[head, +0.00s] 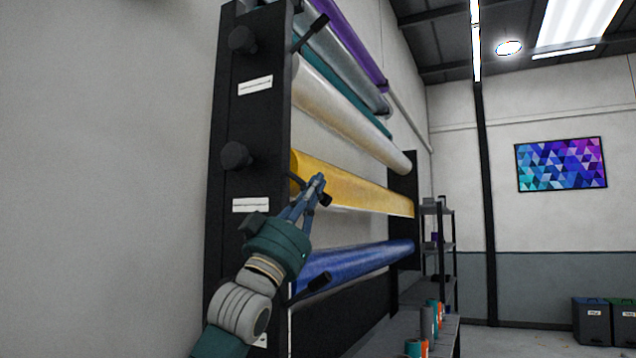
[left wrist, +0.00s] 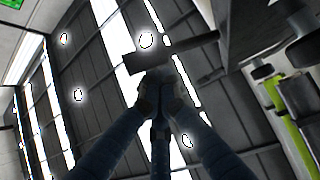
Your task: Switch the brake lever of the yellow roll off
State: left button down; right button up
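The yellow roll (head: 360,188) hangs across the rack below a white roll and above a blue one. Its black brake lever (head: 326,200) sticks out at the near end, partly hidden by my left gripper. My left gripper (head: 317,183) is at this lever, its fingers pointing up. In the left wrist view the fingertips (left wrist: 160,88) come close together, and a black lever (left wrist: 148,62) lies just past them. I cannot tell whether they touch it. My right gripper is not in view.
The black rack post (head: 250,130) with round knobs stands close to my left arm. The blue roll (head: 360,261) and its lever (head: 314,284) are just below. Another lever (head: 312,32) sticks out higher up. A bench (head: 445,335) with small rolls stands at lower right.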

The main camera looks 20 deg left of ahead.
pick_arm(q)
jog(key=shift+a+f, duration=0.1)
jog(key=shift+f, duration=0.25)
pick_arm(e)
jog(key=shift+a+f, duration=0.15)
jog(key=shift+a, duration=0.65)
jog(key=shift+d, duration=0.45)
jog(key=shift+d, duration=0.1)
